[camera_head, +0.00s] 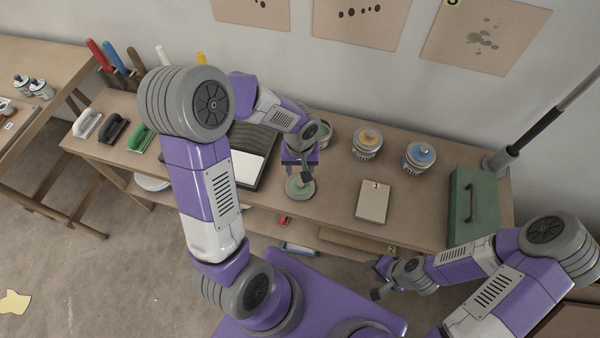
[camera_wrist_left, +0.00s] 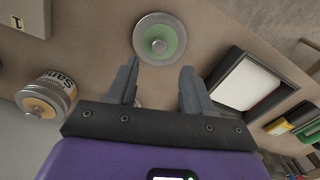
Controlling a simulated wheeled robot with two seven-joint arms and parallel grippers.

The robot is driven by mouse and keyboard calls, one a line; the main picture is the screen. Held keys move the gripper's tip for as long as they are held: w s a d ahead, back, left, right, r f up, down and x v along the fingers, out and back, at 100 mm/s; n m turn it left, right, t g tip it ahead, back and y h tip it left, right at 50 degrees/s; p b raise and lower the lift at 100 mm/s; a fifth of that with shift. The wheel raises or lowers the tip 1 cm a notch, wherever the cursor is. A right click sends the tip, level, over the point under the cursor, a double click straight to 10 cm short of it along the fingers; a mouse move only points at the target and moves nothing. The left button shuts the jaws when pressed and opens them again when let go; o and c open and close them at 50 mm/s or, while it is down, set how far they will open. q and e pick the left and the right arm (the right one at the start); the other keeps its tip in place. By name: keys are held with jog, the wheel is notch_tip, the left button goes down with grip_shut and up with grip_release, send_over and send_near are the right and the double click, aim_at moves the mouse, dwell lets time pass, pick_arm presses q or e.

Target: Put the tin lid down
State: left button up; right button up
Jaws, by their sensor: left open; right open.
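The tin lid (camera_head: 300,188) is a round metal disc with a green top and a small knob. It appears to lie flat on the workbench (camera_head: 335,200) near the front edge. My left gripper (camera_head: 303,172) is right at the lid in the head view, partly covering it. In the left wrist view the lid (camera_wrist_left: 172,40) lies just beyond the two open fingertips (camera_wrist_left: 158,72), with nothing between them. A tin with green (camera_head: 325,130) stands behind, partly hidden by my left wrist. My right gripper (camera_head: 378,278) is open and empty, in front of the bench.
Two tins, one orange-topped (camera_head: 368,142) and one blue-topped (camera_head: 419,156), stand at the back. A numbered block (camera_head: 372,202) lies right of the lid. A green toolbox (camera_head: 472,205) stands at the right end. A black-rimmed tray (camera_head: 250,165) lies left of the lid.

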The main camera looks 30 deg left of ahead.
pick_arm(q)
jog(key=shift+r+p, duration=0.35)
jog(key=shift+r, duration=1.55)
